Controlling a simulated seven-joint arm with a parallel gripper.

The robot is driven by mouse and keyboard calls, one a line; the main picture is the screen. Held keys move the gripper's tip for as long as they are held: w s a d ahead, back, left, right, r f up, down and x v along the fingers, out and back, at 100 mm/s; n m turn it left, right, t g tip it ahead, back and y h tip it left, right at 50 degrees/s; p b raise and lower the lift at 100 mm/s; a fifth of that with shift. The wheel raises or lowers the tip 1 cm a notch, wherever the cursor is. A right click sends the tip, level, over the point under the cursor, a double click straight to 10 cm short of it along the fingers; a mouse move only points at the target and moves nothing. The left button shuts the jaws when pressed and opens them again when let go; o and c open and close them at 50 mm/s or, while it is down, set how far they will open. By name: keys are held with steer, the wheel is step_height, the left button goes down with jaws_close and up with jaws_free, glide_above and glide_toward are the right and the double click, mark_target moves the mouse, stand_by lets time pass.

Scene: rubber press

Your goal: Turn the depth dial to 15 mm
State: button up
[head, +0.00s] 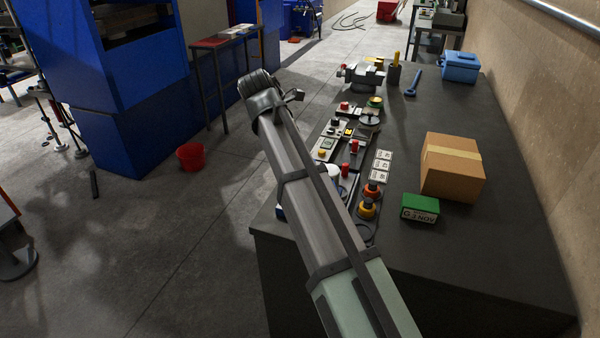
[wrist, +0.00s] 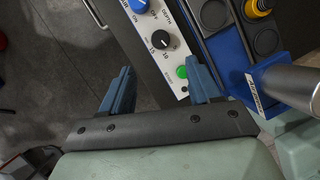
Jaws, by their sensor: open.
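The depth dial (wrist: 159,40) is a small black round knob on a pale panel (wrist: 175,56) in the wrist view. The word DEPTH and small figures are printed around it. I cannot tell for sure which figure its mark points at. My gripper (wrist: 160,67) is open, with its two blue fingers wide apart and nothing between them. The dial lies just beyond the fingertips, between their lines and apart from both. In the head view my arm crosses the bench and the dial cannot be made out.
A blue knob (wrist: 138,5) and a green button (wrist: 182,72) flank the dial on the panel. A blue tray (wrist: 231,54) and a metal cylinder (wrist: 290,86) are at the right. A cardboard box (head: 451,168) and green box (head: 420,208) stand on the dark bench (head: 490,245).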

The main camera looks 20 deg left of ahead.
steer(key=x, duration=1.1)
steer(key=shift+f, duration=0.1)
steer(key=shift+c, duration=0.3)
steer(key=c, duration=1)
